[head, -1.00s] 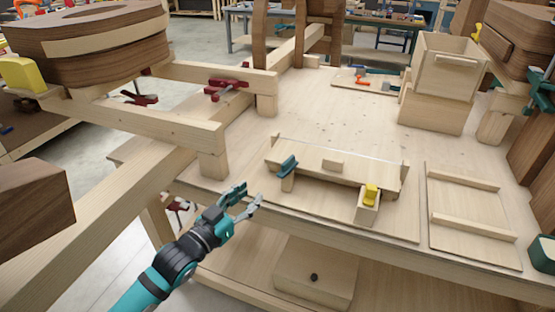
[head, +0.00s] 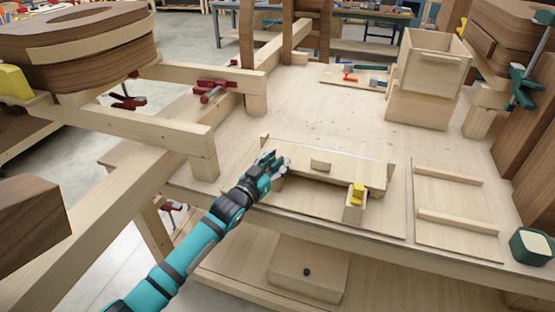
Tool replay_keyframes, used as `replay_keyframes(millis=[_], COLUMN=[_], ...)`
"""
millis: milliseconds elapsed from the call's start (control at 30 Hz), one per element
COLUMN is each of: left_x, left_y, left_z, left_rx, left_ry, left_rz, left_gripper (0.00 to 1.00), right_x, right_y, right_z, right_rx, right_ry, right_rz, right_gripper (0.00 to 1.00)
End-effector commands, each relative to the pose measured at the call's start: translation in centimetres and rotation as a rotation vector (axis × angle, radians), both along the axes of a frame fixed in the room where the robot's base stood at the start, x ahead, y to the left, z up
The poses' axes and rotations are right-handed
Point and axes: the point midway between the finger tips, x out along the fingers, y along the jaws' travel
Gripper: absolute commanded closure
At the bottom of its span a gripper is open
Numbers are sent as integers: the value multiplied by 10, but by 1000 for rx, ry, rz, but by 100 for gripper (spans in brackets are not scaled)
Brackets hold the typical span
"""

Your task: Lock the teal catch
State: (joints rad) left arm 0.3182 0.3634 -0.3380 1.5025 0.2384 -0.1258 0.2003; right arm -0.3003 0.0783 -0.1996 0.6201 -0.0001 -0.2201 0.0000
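A low wooden fixture (head: 335,168) sits on a thin board near the front edge of the workbench. The teal catch at the fixture's left end is now mostly or wholly hidden behind my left gripper (head: 275,165). My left gripper is at that end, with its fingers around or against the catch's place; I cannot tell whether they touch it or how far they are closed. My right gripper is not in view.
A flat board with two rails (head: 455,218) lies right of the fixture. An open wooden box (head: 430,60) stands on a block behind. Wooden beams (head: 170,130) with red clamps (head: 215,90) run along the left. The benchtop behind the fixture is mostly clear.

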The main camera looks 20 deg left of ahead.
Motion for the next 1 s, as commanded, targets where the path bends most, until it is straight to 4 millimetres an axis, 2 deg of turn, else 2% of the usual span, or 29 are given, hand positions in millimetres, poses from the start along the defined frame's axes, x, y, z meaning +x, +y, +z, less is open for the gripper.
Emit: replay_keyframes(millis=[333,600,1000], left_x=[4,4,4], left_y=[-1,-1,-5], left_z=[0,0,4], left_rx=[1,1,-7], left_ry=[-1,-1,-7], left_rz=[0,0,40], left_gripper=[65,99,100], right_x=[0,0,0], right_y=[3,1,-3], right_z=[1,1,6], right_rx=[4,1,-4], right_ry=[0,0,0], right_rz=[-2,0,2], right_gripper=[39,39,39])
